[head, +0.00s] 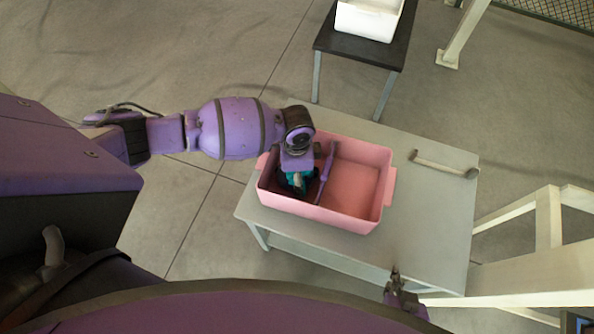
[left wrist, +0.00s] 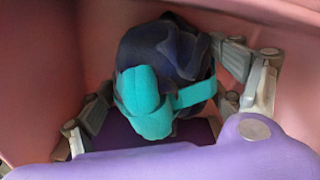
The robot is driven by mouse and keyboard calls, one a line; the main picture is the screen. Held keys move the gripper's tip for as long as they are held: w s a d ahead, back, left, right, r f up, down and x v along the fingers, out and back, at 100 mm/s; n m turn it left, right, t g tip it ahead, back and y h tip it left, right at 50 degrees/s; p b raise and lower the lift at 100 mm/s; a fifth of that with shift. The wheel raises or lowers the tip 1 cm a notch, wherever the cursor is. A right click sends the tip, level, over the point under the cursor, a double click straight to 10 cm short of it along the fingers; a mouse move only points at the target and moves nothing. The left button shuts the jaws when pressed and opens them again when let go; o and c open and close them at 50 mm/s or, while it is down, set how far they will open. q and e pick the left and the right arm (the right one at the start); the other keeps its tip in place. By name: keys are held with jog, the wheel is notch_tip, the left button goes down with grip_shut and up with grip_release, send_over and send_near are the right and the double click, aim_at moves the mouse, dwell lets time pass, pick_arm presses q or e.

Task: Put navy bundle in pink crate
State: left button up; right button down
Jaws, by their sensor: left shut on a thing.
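The pink crate (head: 352,189) stands on a grey table. My left arm reaches in from the left, and its gripper (head: 298,187) is down inside the crate's left part. In the left wrist view, the navy bundle (left wrist: 178,50) with a teal strap (left wrist: 147,103) is between the fingers of my left gripper (left wrist: 165,95), with pink crate walls around it. The head view shows only a little of the bundle under the gripper. My right gripper (head: 396,282) is at the table's front edge, empty; its finger opening is too small to judge.
The grey table (head: 435,213) has a light bar with dark ends (head: 444,165) lying right of the crate. A dark table (head: 345,46) with a white container (head: 368,18) stands behind. Pale frame posts (head: 548,220) stand at the right.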

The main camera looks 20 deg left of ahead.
pick_arm(q)
jog(key=o, duration=1.5)
notch_tip(320, 180, up, 12)
jog(key=shift+w+p, duration=0.1)
jog(key=shift+p, duration=0.55)
